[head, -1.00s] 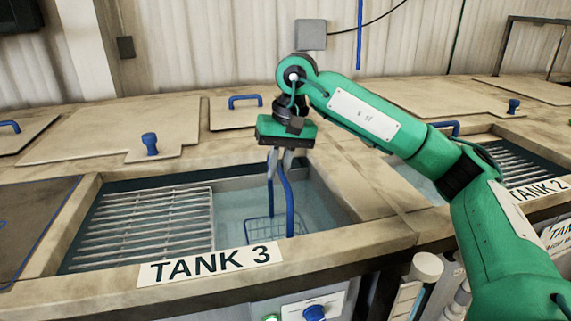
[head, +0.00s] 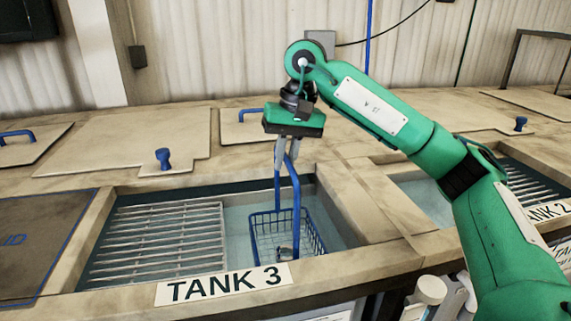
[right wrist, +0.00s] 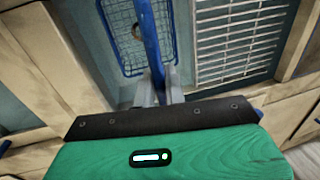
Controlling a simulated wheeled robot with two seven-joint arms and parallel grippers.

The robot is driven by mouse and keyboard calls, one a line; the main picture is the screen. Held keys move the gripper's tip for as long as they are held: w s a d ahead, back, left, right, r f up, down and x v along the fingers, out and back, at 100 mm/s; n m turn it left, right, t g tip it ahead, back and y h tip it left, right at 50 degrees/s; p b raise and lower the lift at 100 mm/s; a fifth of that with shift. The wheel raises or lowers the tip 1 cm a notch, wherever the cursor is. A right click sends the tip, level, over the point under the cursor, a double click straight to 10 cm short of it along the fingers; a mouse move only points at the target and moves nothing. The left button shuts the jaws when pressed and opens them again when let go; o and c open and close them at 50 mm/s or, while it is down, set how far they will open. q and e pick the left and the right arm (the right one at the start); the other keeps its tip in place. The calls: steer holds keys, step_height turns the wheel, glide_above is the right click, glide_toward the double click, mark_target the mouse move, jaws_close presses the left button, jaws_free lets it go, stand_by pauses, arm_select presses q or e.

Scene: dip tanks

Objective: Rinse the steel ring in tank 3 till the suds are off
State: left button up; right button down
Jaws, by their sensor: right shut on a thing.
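My right gripper (head: 286,158) is shut on the blue handle (head: 296,192) of a wire basket (head: 317,238) over tank 3 (head: 118,296). The basket hangs in the right part of the tank opening, its mesh sides showing clearly. A small grey thing (head: 285,252), probably the steel ring, lies in the basket. In the right wrist view it is a small brownish shape (right wrist: 137,31), too small to tell if suds cling to it. That view also shows the fingers (right wrist: 158,88) around the handle. My left gripper is not in view.
A slatted metal rack (head: 165,235) covers the left part of tank 3. Pale blue water (head: 236,222) shows beside it. Tank 2 (head: 548,212) lies to the right beyond a wide divider (head: 375,205). Lids with blue handles (head: 163,158) lie behind.

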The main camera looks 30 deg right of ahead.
step_height(320, 180, up, 6)
steer(key=p, duration=0.3)
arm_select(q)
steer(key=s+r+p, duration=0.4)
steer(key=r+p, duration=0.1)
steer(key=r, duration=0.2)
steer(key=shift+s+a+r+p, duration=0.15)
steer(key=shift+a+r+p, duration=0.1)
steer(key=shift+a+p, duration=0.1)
arm_select(e)
step_height(320, 180, up, 8)
steer(key=shift+f, duration=0.2)
